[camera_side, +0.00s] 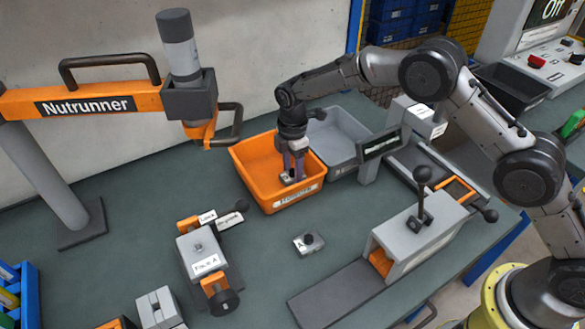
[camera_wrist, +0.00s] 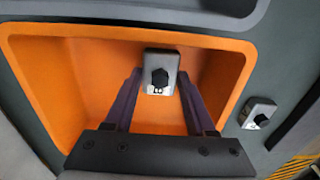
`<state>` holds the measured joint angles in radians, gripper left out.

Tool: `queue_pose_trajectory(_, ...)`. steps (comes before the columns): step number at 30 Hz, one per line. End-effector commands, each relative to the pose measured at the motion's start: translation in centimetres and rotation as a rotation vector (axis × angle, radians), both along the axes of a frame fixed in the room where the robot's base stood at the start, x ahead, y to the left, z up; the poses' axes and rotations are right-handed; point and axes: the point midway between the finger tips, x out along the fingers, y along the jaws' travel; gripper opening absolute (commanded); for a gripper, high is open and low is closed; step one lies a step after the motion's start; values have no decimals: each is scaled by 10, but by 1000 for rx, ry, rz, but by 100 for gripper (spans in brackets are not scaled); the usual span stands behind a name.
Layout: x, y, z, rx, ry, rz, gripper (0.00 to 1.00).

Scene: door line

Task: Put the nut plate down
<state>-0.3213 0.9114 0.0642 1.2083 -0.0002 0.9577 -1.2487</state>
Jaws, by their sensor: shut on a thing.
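My gripper (camera_side: 291,172) points down inside the orange bin (camera_side: 249,172). It is shut on a nut plate (camera_side: 287,177), a small grey block with a dark nut. In the wrist view the held nut plate (camera_wrist: 161,65) sits between the tips of my two dark fingers (camera_wrist: 159,88), over the orange bin's floor (camera_wrist: 88,80). I cannot tell whether the plate touches the bin floor. A second, similar nut plate (camera_side: 309,243) lies on the green table in front of the bin; it also shows at the right of the wrist view (camera_wrist: 258,114).
A grey bin (camera_side: 338,135) stands right behind the orange bin. The orange Nutrunner arm (camera_side: 95,101) reaches in from the left. A clamp fixture (camera_side: 203,255) stands at front left and a lever press (camera_side: 420,235) at right.

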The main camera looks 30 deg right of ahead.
Motion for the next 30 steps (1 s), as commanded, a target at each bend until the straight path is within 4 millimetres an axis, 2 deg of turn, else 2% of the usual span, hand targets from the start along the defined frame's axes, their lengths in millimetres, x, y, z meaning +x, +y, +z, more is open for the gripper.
queue_pose_trajectory(4,1,0,-3,1,-3,0,0)
queue_pose_trajectory(5,0,0,-3,0,-1,0,61)
queue_pose_trajectory(9,0,0,-3,0,0,0,86)
queue_pose_trajectory(20,0,0,1,0,-1,0,86)
queue_pose_trajectory(23,1,0,12,1,-4,0,86)
queue_pose_trajectory(30,1,0,59,2,-5,0,86)
